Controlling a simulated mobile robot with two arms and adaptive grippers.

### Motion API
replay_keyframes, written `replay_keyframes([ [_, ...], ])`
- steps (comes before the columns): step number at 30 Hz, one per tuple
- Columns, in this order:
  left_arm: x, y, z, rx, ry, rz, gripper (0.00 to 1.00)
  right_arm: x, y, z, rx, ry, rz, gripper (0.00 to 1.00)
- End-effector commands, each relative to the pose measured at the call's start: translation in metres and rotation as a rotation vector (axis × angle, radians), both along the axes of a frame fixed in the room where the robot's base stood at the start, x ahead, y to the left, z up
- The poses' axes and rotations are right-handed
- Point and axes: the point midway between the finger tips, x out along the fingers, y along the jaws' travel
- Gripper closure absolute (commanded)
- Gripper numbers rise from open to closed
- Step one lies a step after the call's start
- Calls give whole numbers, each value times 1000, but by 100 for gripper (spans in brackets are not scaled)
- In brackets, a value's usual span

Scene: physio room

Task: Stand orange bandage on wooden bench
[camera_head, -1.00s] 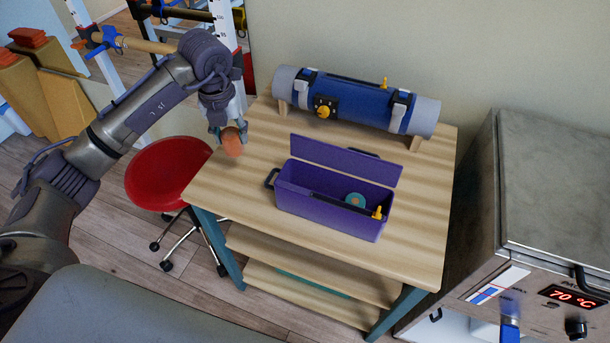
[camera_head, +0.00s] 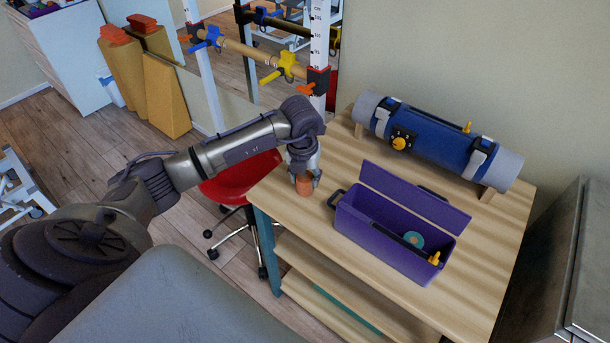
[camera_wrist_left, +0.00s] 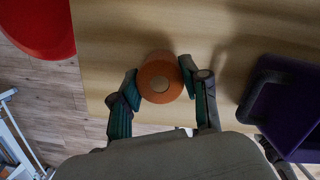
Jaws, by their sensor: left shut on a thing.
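The orange bandage (camera_head: 304,186) is a short roll near the left end of the light wooden bench (camera_head: 463,237). My left gripper (camera_head: 304,180) comes down over it from above and is shut on it. In the left wrist view the bandage (camera_wrist_left: 160,80) sits between the two fingertips, its round end with a pale core facing the camera. The bandage looks upright and low over the bench top (camera_wrist_left: 110,50); I cannot tell whether its underside touches the wood. My right gripper is in neither view.
An open purple box (camera_head: 385,240) with a teal roll (camera_head: 413,240) inside stands right of the bandage. A blue cylinder (camera_head: 430,138) on wooden supports lies at the back. A red stool (camera_head: 240,178) stands left of the bench. Bare wood lies around the bandage.

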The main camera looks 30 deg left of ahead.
Motion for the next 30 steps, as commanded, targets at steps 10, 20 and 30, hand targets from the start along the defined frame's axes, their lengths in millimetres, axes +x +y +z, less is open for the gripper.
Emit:
replay_keyframes([
  [10, 0, 0, -3, 0, 0, 0, 38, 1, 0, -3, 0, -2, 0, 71],
  [20, 0, 0, -2, 0, 0, 0, 29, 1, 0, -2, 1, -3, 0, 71],
  [30, -4, -1, 41, 1, -6, -1, 29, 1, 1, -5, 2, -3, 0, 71],
])
